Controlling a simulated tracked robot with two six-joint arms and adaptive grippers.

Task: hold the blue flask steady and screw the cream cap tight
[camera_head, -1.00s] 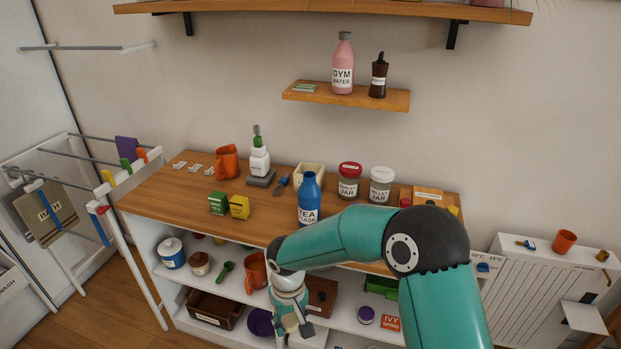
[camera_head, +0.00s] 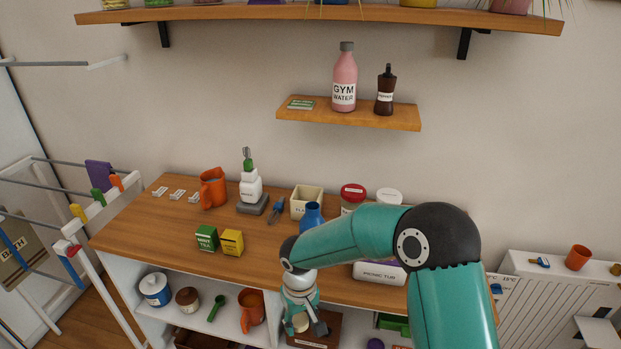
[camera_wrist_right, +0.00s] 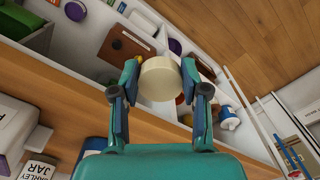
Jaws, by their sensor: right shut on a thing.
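The blue flask (camera_head: 311,215) stands on the wooden counter in the head view, behind my right arm, which hides its lower part and label. My right gripper (camera_head: 303,320) hangs in front of the counter's front edge, apart from the flask. It is shut on the cream cap (camera_head: 301,322), a plain round disc. In the right wrist view the cap (camera_wrist_right: 159,78) sits between the two fingertips, with the shelves and floor beyond it. My left gripper is in neither view.
On the counter (camera_head: 150,226) stand tea boxes (camera_head: 219,241), an orange mug (camera_head: 213,188), a white bottle (camera_head: 251,186), a cream box (camera_head: 306,201) and jars (camera_head: 353,197). A white labelled box (camera_head: 378,272) lies right of the flask. A drying rack (camera_head: 75,215) stands left.

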